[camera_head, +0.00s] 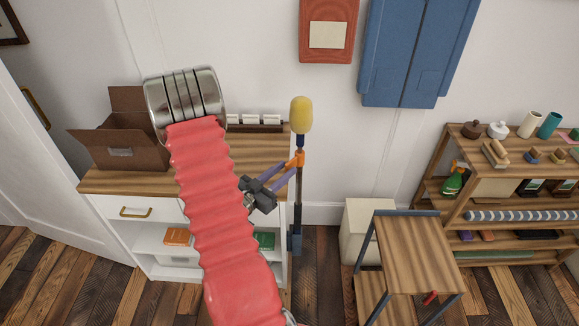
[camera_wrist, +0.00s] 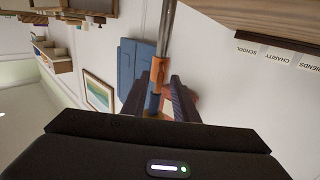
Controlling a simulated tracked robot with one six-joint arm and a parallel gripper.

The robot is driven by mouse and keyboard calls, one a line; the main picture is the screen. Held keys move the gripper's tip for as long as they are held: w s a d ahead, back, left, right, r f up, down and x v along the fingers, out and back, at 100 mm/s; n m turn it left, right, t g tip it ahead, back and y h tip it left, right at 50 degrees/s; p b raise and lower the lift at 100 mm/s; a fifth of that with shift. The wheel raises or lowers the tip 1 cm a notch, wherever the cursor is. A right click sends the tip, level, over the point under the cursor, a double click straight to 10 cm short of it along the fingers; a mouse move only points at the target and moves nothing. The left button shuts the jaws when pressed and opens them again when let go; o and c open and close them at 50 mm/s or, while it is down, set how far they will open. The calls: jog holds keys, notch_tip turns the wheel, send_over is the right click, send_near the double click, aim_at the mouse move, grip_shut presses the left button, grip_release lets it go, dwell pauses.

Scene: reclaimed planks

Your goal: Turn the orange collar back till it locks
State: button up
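An upright dark pole (camera_head: 299,205) with a yellow head (camera_head: 301,114) stands at the right end of the white cabinet. Its orange collar (camera_head: 299,159) sits below the head, above a blue fitting; part of it juts left. In the wrist view the collar (camera_wrist: 157,73) lies between the fingertips, with a blue part (camera_wrist: 154,103) below it in the picture. My gripper (camera_head: 291,176) reaches the pole from the left. In the wrist view the gripper (camera_wrist: 160,84) is open, with one finger on each side of the collar. Whether either finger touches it I cannot tell.
A wood-topped white cabinet (camera_head: 113,208) with a brown box (camera_head: 131,147) stands behind my arm. A small wooden table (camera_head: 415,250) and a stocked shelf (camera_head: 453,198) stand to the right. A blue panel (camera_head: 415,50) hangs on the wall behind.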

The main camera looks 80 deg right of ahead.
aim_at(289, 166)
jog(key=shift+x, duration=1.55)
jog(key=shift+c, duration=0.4)
grip_shut()
